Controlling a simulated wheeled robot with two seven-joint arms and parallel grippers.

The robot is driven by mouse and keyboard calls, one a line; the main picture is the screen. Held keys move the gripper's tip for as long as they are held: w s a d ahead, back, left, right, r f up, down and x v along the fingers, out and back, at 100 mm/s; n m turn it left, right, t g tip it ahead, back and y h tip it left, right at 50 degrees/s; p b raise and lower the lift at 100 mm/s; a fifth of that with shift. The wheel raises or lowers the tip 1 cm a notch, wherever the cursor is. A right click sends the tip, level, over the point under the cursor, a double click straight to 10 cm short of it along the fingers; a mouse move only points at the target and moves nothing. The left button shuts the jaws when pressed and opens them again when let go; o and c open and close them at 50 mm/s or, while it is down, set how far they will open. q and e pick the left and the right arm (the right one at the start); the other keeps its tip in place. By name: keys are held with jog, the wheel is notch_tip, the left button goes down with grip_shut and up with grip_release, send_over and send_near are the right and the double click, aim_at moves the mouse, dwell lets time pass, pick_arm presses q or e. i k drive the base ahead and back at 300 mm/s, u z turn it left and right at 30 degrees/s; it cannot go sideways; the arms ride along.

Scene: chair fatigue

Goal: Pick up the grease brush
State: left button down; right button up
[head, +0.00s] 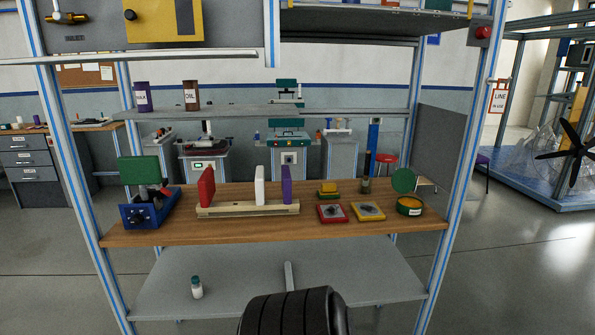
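A slim dark upright handle rises from a small grey-brown cup (366,186) near the back right of the wooden bench (150,232). It looks like the grease brush (367,163), but it is too small to be sure, and its lower end is hidden. An open round green tin (409,211) with yellow-orange contents stands to its right, with a round green lid (403,180) upright behind it. Neither of my grippers shows in the head view.
A wooden rack (248,210) holds red, white and purple upright blocks. A blue vise-like device (148,212) stands left. Red (332,213) and yellow (368,211) trays lie in front of the cup. Frame posts (462,165) flank the bench; a shelf (230,112) runs above its back.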

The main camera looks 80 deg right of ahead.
aim_at(368, 154)
jog(key=u, duration=0.05)
jog(key=i, duration=0.2)
jog(key=z, duration=2.75)
